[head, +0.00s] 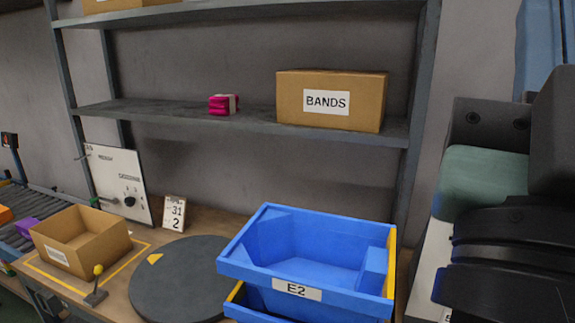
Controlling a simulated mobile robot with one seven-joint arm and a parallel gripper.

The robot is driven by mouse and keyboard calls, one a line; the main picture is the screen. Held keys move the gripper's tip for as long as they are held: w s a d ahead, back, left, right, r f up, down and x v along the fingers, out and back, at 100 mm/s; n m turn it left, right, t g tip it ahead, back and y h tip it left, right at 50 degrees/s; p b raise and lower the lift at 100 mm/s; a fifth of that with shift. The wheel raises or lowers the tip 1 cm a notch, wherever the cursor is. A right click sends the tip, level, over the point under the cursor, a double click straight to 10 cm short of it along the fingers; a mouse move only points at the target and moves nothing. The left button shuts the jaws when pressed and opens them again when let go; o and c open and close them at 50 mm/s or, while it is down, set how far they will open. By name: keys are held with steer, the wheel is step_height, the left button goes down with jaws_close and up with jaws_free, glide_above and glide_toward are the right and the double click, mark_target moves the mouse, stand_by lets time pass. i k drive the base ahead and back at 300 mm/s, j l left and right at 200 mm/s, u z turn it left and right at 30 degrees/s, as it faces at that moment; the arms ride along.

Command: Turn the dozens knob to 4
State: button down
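A white control panel (113,172) leans at the left, behind the table and in front of the shelf post. A small round black knob (130,201) sits on its lower right part, with small marks around it. Some dark lettering is above the knob, too small to read for certain. The knob's pointer setting cannot be made out. Another small dark dot is left of the knob.
A card reading 31 and 2 (174,212) stands right of the panel. An open carton (112,237), a yellow-knobbed lever (97,270), a dark round turntable (180,285) and blue bins marked E2 (297,291) are in front. A BANDS box (360,95) and pink bundle (220,105) are shelved.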

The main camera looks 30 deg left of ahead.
mark_target(129, 202)
steer(key=u, duration=0.4)
steer(key=j+u, duration=0.15)
steer(key=u, duration=0.25)
steer(key=i+u, duration=0.1)
steer(key=u, duration=0.75)
steer(key=i+j+u, duration=0.15)
steer(key=i, duration=0.1)
